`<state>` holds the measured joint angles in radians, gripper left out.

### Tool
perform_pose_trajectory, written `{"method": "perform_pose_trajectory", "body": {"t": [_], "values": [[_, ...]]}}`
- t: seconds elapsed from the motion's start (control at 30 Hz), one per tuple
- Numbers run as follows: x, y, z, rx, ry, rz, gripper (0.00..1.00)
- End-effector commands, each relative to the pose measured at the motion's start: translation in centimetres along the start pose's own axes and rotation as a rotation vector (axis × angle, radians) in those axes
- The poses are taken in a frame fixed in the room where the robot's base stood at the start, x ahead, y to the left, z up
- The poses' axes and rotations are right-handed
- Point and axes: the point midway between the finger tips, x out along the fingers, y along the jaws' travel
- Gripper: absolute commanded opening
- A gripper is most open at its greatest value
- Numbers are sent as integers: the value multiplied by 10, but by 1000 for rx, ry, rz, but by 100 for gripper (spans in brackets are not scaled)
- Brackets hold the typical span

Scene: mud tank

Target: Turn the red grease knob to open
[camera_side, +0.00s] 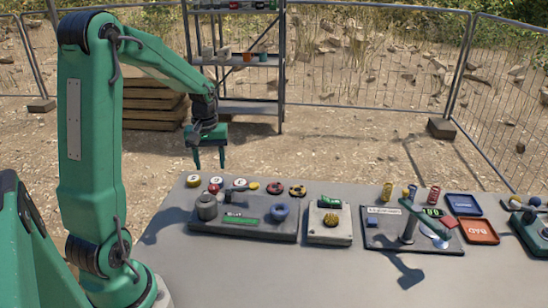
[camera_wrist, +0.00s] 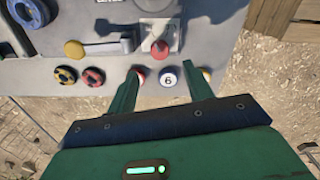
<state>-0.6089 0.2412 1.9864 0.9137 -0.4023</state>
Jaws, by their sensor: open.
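A red knob (camera_wrist: 159,49) sits on a pale plate on the grey panel in the wrist view. It appears small in the side view (camera_side: 214,189), near the panel's back left edge. I take it for the grease knob; its label is unreadable. My gripper (camera_side: 209,165) is open and empty, above the table's back edge, pointing down. In the wrist view, the gripper (camera_wrist: 162,86) shows its two green fingers spread, with the red knob beyond the tips and apart from them.

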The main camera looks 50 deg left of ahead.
Motion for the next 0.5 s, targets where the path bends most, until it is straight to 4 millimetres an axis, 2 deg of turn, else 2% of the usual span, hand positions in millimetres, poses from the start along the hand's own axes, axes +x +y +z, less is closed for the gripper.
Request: {"method": "perform_pose_trajectory", "body": {"t": [0.27, 0.5], "values": [[18, 0, 1, 2, -3, -1, 51], [47, 0, 1, 2, -5, -2, 51]]}}
